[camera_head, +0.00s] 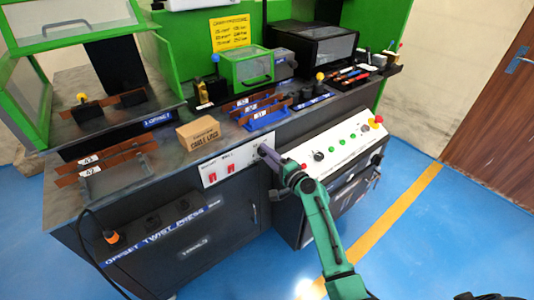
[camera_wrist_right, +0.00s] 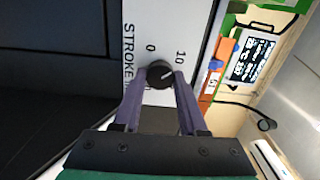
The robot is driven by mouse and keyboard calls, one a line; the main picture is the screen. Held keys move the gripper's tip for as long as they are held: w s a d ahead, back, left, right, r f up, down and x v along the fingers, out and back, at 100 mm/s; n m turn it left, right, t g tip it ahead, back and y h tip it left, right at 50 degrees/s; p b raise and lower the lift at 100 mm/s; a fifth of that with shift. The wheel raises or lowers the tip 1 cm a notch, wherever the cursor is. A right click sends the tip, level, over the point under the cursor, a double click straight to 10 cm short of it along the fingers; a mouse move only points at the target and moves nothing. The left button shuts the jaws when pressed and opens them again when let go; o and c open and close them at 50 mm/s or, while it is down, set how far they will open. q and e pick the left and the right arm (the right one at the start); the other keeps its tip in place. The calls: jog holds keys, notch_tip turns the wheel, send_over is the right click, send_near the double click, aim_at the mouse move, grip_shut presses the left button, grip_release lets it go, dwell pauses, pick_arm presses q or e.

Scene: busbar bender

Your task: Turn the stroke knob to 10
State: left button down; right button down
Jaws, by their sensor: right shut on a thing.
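The stroke knob (camera_wrist_right: 160,74) is a round black knob with a white pointer line, on a white panel lettered STROKE. In the right wrist view, the marks 0 and 10 stand beyond it, and the pointer slants up and to the right, towards the 10 side. My right gripper (camera_wrist_right: 160,80) is shut on the knob, one purple finger on each side. In the head view my right gripper (camera_head: 278,163) reaches the right end of the white front panel (camera_head: 230,165) and hides the knob there.
A control panel (camera_head: 335,142) with buttons and a red knob (camera_head: 379,119) stands right of the gripper. A cardboard box (camera_head: 198,133) and blue holders (camera_head: 265,117) sit on the bench above.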

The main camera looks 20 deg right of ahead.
dwell(0.4)
jog(key=shift+c, duration=2.2)
grip_release()
jog(key=b+v, duration=0.1)
jog(key=v, duration=1.3)
jog(key=shift+s, duration=0.25)
jog(key=shift+f, duration=0.15)
